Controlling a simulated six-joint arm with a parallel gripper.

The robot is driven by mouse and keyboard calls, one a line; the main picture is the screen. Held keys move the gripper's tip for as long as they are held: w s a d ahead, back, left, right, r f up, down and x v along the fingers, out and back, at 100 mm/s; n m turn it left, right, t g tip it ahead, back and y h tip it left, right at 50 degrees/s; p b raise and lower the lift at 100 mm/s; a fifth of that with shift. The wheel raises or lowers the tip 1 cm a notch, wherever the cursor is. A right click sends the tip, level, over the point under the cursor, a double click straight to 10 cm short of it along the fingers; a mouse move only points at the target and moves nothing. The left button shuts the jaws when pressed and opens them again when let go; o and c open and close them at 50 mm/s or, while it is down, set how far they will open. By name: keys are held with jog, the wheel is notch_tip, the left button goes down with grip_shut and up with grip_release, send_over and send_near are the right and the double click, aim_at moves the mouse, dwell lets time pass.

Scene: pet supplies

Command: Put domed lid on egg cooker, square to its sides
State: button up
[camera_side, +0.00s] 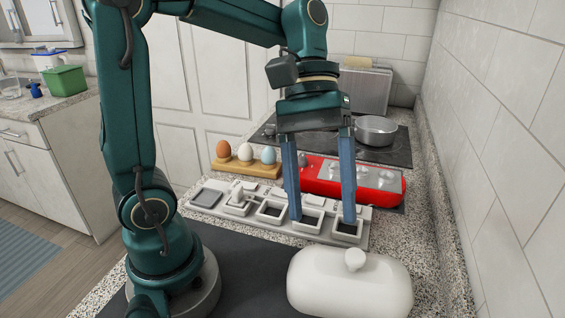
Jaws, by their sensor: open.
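The domed lid (345,290) is white, long and rounded, with a round knob on top. It lies dome up at the front right, nearest the camera. The egg cooker (391,187) is a red, long base with a grey metal top plate. It stands behind my gripper, which hides part of it. No lid is on the cooker. My gripper (322,219) points down with its two blue fingers apart and nothing between them. Its fingertips are over the pale tray, between the lid and the cooker, clear of the lid.
A long pale tray (213,212) with several square compartments lies under my gripper. A wooden holder (266,172) with brown, white and blue eggs stands behind it. A metal pot (376,133) sits on the dark hob at the back. A tiled wall bounds the right.

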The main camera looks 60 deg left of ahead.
aim_at(354, 248)
jog(key=w+f+n+g+h, duration=0.1)
jog(key=w+f+n+h, duration=0.1)
jog(key=f, duration=0.1)
jog(key=w+a+f+n+g+h, duration=0.1)
jog(key=w+f+n+h, duration=0.1)
jog(key=w+f, duration=0.1)
jog(key=w+a+f+n+g+h, duration=0.1)
jog(key=w+f+n+h, duration=0.1)
jog(key=w+f+h, duration=0.1)
jog(key=shift+f+g, duration=0.35)
jog(key=shift+g, duration=0.05)
jog(key=shift+s+f+n, duration=0.2)
jog(key=shift+f+n, duration=0.15)
jog(key=shift+n, duration=0.05)
jog(key=shift+x, duration=2.35)
grip_shut()
